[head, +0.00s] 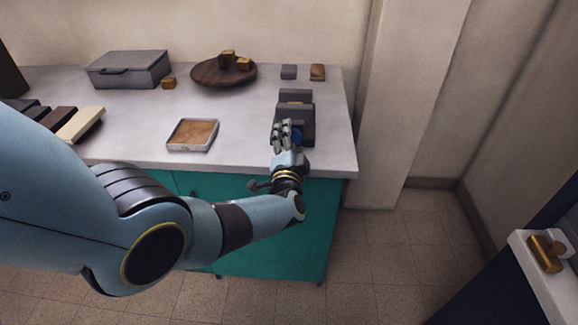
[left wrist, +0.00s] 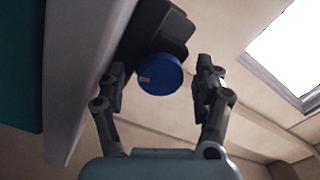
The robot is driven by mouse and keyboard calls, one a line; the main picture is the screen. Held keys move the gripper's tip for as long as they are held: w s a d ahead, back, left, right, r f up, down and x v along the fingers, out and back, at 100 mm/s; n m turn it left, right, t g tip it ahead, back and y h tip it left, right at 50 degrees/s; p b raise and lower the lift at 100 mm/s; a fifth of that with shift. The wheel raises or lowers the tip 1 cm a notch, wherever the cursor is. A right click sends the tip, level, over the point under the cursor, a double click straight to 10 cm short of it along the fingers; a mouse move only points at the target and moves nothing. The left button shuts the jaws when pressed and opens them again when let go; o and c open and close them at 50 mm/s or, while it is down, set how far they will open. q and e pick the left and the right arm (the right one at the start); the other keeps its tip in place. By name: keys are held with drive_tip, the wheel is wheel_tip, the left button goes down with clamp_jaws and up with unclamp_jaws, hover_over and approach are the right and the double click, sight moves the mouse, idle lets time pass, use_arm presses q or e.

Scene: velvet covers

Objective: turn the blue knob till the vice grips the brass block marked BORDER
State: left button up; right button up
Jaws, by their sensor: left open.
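The dark grey vice (head: 296,109) stands near the right end of the pale worktop. Its blue knob (head: 297,135) faces the front edge and is partly hidden by my left gripper (head: 286,132). In the left wrist view the round blue knob (left wrist: 160,76), with a small pale mark, shows in front of the dark vice body (left wrist: 152,32). My open left gripper (left wrist: 160,84) has one finger on each side of the knob, with a visible gap on both sides. I cannot make out the word BORDER or tell which block is in the vice. My right gripper is out of view.
A shallow tray (head: 214,146) lies left of the vice. Behind are a wooden dish (head: 208,76) with brass blocks, a loose brass block (head: 168,83), a grey box (head: 128,70) and two small blocks. A ledge (head: 560,290) holds a brass piece (head: 546,254) at right.

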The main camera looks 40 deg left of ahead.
use_arm(q)
drive_tip(key=n+b, duration=0.1)
drive_tip(key=n, duration=0.2)
drive_tip(key=f+n+b, duration=0.1)
drive_tip(key=n+b, duration=0.1)
drive_tip(key=n, duration=0.1)
drive_tip(key=shift+b, duration=0.3)
drive_tip(key=n+b, duration=0.6)
drive_tip(key=b, duration=0.1)
drive_tip(key=shift+d+f+b, duration=0.1)
drive_tip(key=shift+b, duration=0.3)
drive_tip(key=shift+s+d+r+p, duration=0.25)
drive_tip(key=shift+s+d+p, duration=0.05)
drive_tip(key=shift+s+p, duration=0.15)
drive_tip(key=shift+s+d+r+p, duration=0.2)
drive_tip(key=shift+s+d+p, duration=0.1)
drive_tip(key=shift+s+p, duration=0.15)
drive_tip(key=v, duration=0.8)
drive_tip(key=shift+s+p, duration=0.3)
drive_tip(key=shift+p, duration=0.05)
